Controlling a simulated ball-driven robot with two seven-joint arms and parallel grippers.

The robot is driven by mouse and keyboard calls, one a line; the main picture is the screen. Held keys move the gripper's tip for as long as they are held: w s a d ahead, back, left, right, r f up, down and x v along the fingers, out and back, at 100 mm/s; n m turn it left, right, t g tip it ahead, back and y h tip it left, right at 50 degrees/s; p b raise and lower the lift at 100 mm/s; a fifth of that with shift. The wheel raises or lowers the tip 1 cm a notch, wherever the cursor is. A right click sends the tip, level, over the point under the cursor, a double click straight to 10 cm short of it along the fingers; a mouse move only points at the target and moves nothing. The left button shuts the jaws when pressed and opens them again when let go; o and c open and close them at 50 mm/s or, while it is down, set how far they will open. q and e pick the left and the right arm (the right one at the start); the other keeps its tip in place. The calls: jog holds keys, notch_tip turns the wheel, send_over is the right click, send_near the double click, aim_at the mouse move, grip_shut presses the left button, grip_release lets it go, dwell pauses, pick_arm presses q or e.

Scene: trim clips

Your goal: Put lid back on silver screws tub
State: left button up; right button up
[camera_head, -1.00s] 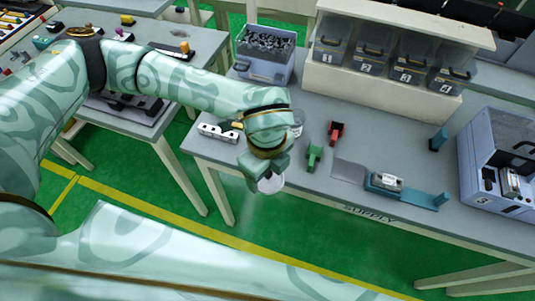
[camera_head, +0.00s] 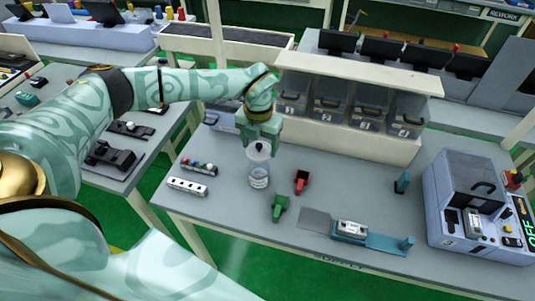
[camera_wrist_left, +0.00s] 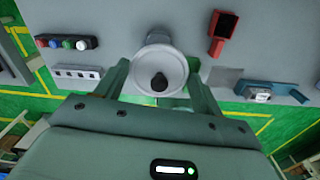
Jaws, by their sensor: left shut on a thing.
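The lid (camera_head: 260,152) is a pale round disc with a black knob. My left gripper (camera_head: 259,143) is shut on it, and it also shows between the fingers in the left wrist view (camera_wrist_left: 160,66). The silver screws tub (camera_head: 259,179) is a pale cylinder with a label, upright on the supply table. The lid is at the tub's top in the head view. I cannot tell whether it touches the rim. In the left wrist view the lid hides most or all of the tub. My right gripper is not in view.
A green bin (camera_head: 279,207) and a red bin (camera_head: 301,182) stand right of the tub. A white holed block (camera_head: 187,186) and a rack with coloured tops (camera_head: 199,167) lie left. Clear numbered bins (camera_head: 328,111) stand behind. A blue fixture (camera_head: 352,230) lies at front right.

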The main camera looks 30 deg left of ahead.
aim_at(258, 150)
pick_arm(q)
jog(key=shift+s+a+m, duration=0.1)
jog(key=shift+s+m, duration=0.1)
jog(key=shift+m, duration=0.6)
jog(key=shift+f, duration=0.1)
jog(key=shift+f+b, duration=0.25)
jog(key=shift+b, duration=0.15)
notch_tip(258, 150, down, 4)
jog(key=b, duration=0.3)
jog(key=shift+f+b, duration=0.15)
jog(key=shift+b, duration=0.2)
jog(key=shift+f, duration=0.65)
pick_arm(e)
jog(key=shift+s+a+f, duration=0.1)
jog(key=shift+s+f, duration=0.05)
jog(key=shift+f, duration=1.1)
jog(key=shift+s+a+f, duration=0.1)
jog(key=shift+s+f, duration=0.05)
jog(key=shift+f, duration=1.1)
pick_arm(q)
jog(key=shift+r, duration=0.1)
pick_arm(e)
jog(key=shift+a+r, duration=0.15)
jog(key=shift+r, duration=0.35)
pick_arm(q)
jog(key=shift+f+p, duration=0.2)
jog(key=shift+p, duration=0.2)
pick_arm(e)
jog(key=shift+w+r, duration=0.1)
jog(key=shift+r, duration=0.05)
